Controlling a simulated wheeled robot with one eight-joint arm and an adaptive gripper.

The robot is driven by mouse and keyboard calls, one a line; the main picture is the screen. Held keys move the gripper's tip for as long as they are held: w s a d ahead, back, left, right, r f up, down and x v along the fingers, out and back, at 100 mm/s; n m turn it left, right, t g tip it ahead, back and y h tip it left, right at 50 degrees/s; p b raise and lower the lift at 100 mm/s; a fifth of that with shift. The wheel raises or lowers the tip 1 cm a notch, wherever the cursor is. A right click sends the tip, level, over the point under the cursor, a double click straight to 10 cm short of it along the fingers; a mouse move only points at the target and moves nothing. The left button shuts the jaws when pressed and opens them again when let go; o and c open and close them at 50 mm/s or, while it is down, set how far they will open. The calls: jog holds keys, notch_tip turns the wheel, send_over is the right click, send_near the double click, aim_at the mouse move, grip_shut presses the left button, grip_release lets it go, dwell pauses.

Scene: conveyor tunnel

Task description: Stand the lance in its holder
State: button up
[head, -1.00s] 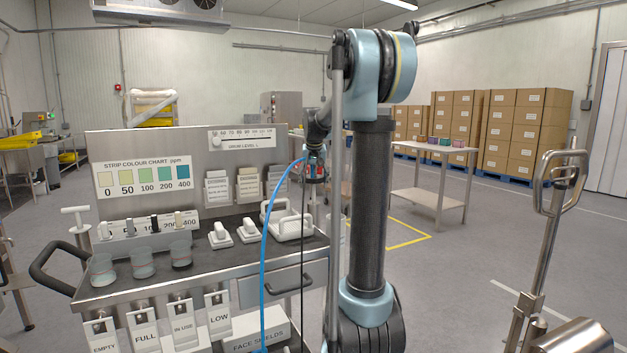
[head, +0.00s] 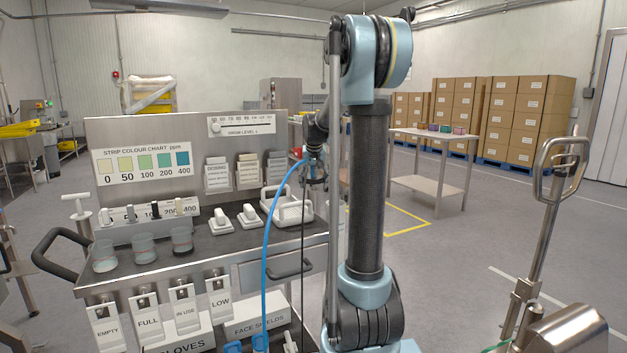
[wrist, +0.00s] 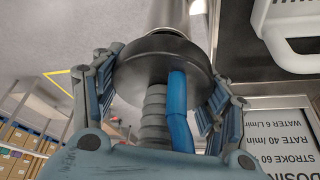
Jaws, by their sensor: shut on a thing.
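My gripper (wrist: 160,68) is shut on the lance's round black cap (wrist: 150,72), with a finger on either side of it. A blue hose (wrist: 180,112) and a grey ribbed hose (wrist: 153,110) come out of the cap. The lance's silver tube (wrist: 167,14) runs on beyond the cap, and its far end is out of the wrist view. In the head view, my gripper (head: 314,168) is small and partly behind my arm, beside the right side of the steel cart. The blue hose (head: 268,245) hangs from there. I cannot make out the holder in either view.
A pallet truck handle (head: 545,200) stands at right. A table (head: 430,137) and stacked boxes (head: 530,120) are behind.

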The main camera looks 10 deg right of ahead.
jog(key=shift+f, duration=1.45)
jog(key=o, duration=1.6)
jog(key=shift+r, duration=0.1)
jog(key=v, duration=1.1)
jog(key=shift+s+r, duration=0.2)
jog(key=shift+r, duration=0.1)
